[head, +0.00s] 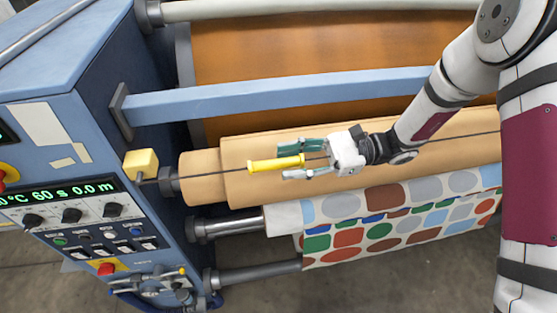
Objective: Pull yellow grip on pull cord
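The yellow grip (262,165) is a small cylinder on the dark pull cord (215,174). The cord runs across in front of the tan roll, from near a yellow box on the blue cabinet towards the right. My gripper (285,162) points left along the cord. One teal finger shows above the grip and one grey finger below it, with the grip's right end between them. Gaps show between the fingers and the grip, so the gripper looks open. Whether the grip lies at the fingers' exact depth cannot be told.
The tan roll (400,146) lies close behind the cord. A blue crossbar (270,97) spans above it. The blue cabinet (75,85) with knobs and a display stands at left. Patterned fabric (400,225) hangs below. Floor shows at the bottom.

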